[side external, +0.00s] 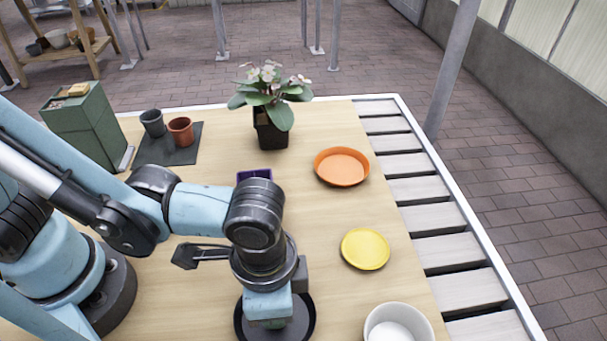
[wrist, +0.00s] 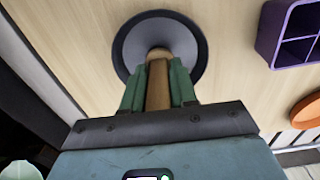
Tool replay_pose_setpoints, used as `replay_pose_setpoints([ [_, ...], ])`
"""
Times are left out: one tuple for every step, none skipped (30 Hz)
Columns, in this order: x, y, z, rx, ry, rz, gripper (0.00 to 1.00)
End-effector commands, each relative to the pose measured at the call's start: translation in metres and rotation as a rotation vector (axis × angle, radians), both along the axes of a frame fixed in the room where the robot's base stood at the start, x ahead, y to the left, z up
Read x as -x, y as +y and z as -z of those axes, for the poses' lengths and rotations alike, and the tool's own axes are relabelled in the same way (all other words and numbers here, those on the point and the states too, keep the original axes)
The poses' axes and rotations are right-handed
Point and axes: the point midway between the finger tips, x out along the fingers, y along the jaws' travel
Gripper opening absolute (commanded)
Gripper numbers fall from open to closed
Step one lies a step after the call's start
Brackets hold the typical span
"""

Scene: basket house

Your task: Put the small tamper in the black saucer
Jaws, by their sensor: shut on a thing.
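The small tamper (wrist: 158,82) shows in the wrist view as a brown wooden piece with a rounded end. My gripper (wrist: 158,85) is shut on it, with a green finger on each side. The black saucer (wrist: 122,62) is a round dish with a dark rim and a grey inside, and the tamper's end overlaps it in this view. In the side external view my gripper (side external: 268,312) points down over the black saucer (side external: 308,322). My wrist hides the tamper there. I cannot tell whether the tamper touches the saucer.
A purple divided tray (wrist: 284,50) stands near the saucer. An orange dish (side external: 341,167), a yellow dish (side external: 365,249) and a white bowl (side external: 398,316) are to the right. A potted plant (side external: 270,132), small pots (side external: 180,131) on a dark mat and a green box (side external: 95,125) are farther back.

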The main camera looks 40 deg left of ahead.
Motion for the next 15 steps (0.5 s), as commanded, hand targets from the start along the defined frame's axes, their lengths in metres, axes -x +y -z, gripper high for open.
replay_pose_setpoints([
  [-0.0002,-0.0002,0.0037,0.000,0.000,0.000,0.00],
  [-0.0001,0.0001,0.0050,0.000,0.000,0.000,0.00],
  [0.0000,0.0001,0.0061,0.000,0.000,0.000,0.00],
  [0.0001,0.0002,0.0065,0.000,0.000,0.000,0.00],
  [0.0001,0.0002,0.0067,0.000,0.000,0.000,0.00],
  [0.0001,0.0002,0.0067,0.000,0.000,0.000,0.00],
  [0.0001,0.0002,0.0066,0.000,0.000,0.000,0.00],
  [0.0001,0.0003,0.0066,0.000,0.000,0.000,0.00],
  [0.0001,0.0003,0.0066,0.000,0.000,0.000,0.00],
  [0.0001,0.0003,0.0065,0.000,0.000,0.000,0.00],
  [0.0001,0.0003,0.0066,0.000,0.000,0.000,0.00],
  [0.0001,0.0002,0.0071,0.000,0.000,0.000,0.00],
  [0.0000,0.0001,0.0078,0.000,0.000,0.000,0.00],
  [0.0000,0.0001,0.0087,0.000,0.000,0.000,0.00],
  [0.0000,0.0001,0.0099,0.000,0.000,0.000,0.00],
])
